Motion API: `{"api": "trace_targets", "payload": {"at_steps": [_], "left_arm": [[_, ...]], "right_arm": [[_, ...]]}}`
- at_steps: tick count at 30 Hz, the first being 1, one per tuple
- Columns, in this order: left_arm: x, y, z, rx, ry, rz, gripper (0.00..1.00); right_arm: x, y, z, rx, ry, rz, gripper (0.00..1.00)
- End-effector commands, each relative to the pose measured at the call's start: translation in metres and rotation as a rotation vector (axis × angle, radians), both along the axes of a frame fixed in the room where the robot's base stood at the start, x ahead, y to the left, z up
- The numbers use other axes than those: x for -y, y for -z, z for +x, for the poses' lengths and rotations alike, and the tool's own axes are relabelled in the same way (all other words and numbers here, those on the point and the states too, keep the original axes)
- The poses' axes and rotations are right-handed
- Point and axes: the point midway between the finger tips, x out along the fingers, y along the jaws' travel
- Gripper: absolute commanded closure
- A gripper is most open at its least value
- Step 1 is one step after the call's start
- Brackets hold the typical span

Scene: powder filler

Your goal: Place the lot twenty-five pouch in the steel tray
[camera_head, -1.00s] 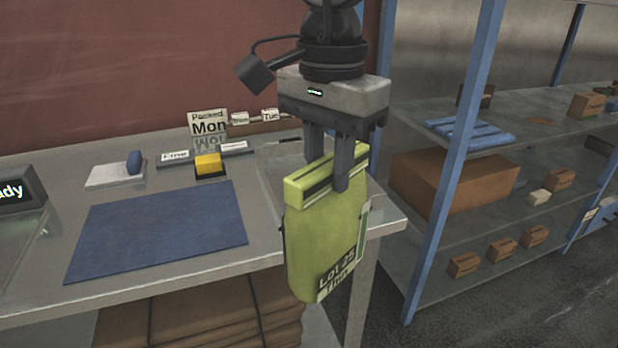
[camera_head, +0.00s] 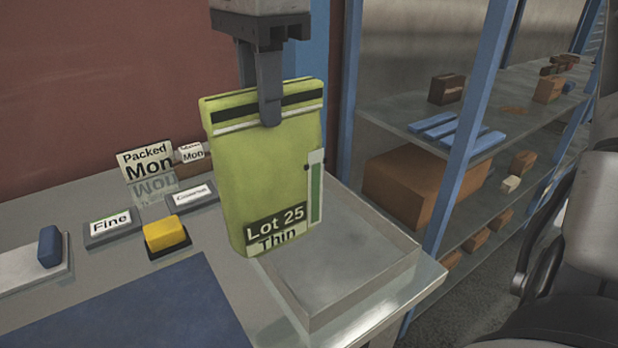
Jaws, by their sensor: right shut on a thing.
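The lot twenty-five pouch (camera_head: 262,165) is yellow-green, with a dark stripe near its top and a label reading "Lot 25 Thin". My right gripper (camera_head: 270,110) is shut on its top edge and holds it upright. The pouch hangs in front of the back left part of the steel tray (camera_head: 345,260), a shallow square tray at the table's right end. The pouch hides part of the tray, and I cannot tell whether its bottom touches anything. The visible tray floor is empty. My left gripper is not in view.
On the table are a blue mat (camera_head: 150,310), a yellow block (camera_head: 166,235), a "Fine" label (camera_head: 111,225), a "Packed Mon" sign (camera_head: 147,165) and a blue block (camera_head: 50,246). A blue-posted shelf (camera_head: 425,120) with boxes stands to the right.

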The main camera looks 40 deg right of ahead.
Motion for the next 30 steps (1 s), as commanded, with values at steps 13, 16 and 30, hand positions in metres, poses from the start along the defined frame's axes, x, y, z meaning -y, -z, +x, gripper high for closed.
{"api": "trace_targets", "payload": {"at_steps": [13, 16, 30], "left_arm": [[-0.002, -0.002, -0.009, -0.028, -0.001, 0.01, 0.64], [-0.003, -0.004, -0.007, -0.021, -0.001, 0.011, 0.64], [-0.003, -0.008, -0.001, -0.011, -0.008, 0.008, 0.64]], "right_arm": [[0.093, 0.062, 0.018, -0.002, 0.0, 0.003, 1.0], [0.102, 0.073, 0.02, -0.001, 0.0, 0.001, 1.0], [0.114, 0.119, 0.022, 0.001, -0.001, 0.0, 1.0]]}}
